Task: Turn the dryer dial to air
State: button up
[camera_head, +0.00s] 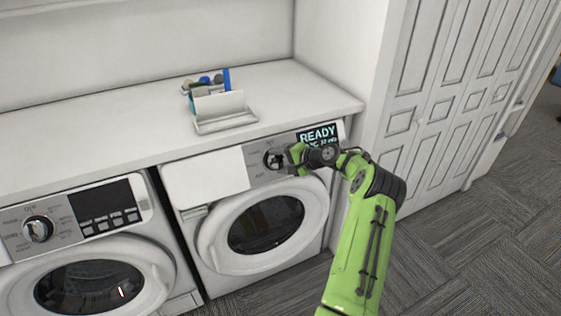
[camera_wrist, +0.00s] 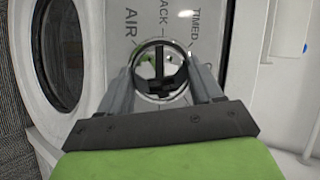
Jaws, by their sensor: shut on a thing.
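The dryer (camera_head: 205,178) is the right-hand machine, with a round door below its control panel. Its dial (camera_head: 272,159) is a round knob with a chrome ring, partly hidden behind my gripper (camera_head: 290,160) in the head view. In the wrist view the dial (camera_wrist: 160,66) lies between the two grey fingers of my gripper (camera_wrist: 162,80), which is shut on it. The label AIR (camera_wrist: 131,32) reads beside the dial, with a label ending in ACK and TIMED near it. The exact pointer direction is hard to tell.
The dryer's display (camera_head: 318,136) reads READY. A washer (camera_head: 75,250) with its own dial stands at the left. A white tray (camera_head: 226,122) with small items sits on the counter (camera_head: 110,125). Panelled doors (camera_head: 440,90) stand at the right, and carpet floor (camera_head: 480,240) is open in front.

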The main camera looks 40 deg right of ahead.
jog(key=n+g, duration=0.1)
jog(key=n, duration=0.3)
jog(key=shift+g+h, duration=0.3)
jog(key=shift+g, duration=0.1)
jog(key=shift+w+a+r+n+g+h, duration=0.1)
jog(key=shift+n+g+h, duration=0.45)
jog(key=shift+n, duration=0.75)
jog(key=shift+g, duration=0.25)
jog(key=o, duration=1.1)
jog(key=shift+c, duration=0.2)
jog(key=shift+r, duration=0.1)
jog(key=p+v, duration=0.2)
jog(key=v, duration=1.3)
jog(key=shift+s+r, duration=0.2)
jog(key=shift+s, duration=0.1)
